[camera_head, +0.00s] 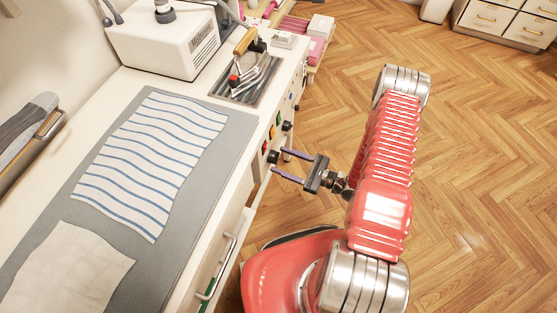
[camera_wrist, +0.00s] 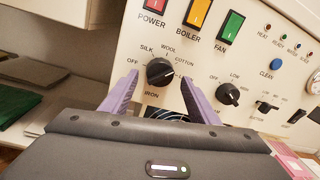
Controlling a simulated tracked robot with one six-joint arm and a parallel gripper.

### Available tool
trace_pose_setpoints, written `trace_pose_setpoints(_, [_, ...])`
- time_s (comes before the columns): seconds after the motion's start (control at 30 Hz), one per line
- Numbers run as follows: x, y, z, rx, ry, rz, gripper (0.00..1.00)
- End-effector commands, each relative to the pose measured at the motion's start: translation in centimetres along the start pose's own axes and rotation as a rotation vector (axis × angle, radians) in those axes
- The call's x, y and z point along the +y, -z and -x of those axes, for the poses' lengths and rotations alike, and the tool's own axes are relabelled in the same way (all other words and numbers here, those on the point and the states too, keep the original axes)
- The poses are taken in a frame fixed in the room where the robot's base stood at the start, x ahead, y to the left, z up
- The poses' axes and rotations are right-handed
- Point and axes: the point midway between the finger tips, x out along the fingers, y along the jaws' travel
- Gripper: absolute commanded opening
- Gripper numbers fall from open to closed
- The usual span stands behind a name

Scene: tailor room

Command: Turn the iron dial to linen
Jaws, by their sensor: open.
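The iron dial (camera_wrist: 159,72) is a round black knob on the cream control panel, marked off, silk, wool and cotton; the label past cotton is mostly hidden behind my right finger. A light mark shows on the dial's right side; its exact setting is hard to read. My gripper (camera_wrist: 159,77) is open, its purple fingers on either side of the dial. I cannot tell whether they touch it. In the head view the dial (camera_head: 273,157) shows on the table's front, with my gripper (camera_head: 279,160) reaching it from the right.
Red power, orange boiler and green fan (camera_wrist: 230,27) switches sit above the dial. The iron (camera_head: 250,72) rests on the table, beside striped cloth (camera_head: 150,160). Floor right of my arm is clear.

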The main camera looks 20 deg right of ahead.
Motion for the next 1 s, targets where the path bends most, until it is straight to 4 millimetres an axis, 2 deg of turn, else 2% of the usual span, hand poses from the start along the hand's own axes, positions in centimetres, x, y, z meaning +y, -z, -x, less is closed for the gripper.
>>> trace_pose_setpoints(0.2, [0.1, 0.0, -1.4, 0.0, -0.002, 0.0, 0.55])
trace_pose_setpoints(0.53, [0.0, 0.0, -1.5, 0.0, 0.0, 0.0, 0.54])
trace_pose_setpoints(1.0, [0.0, 0.0, -1.5, 0.0, 0.001, 0.001, 0.21])
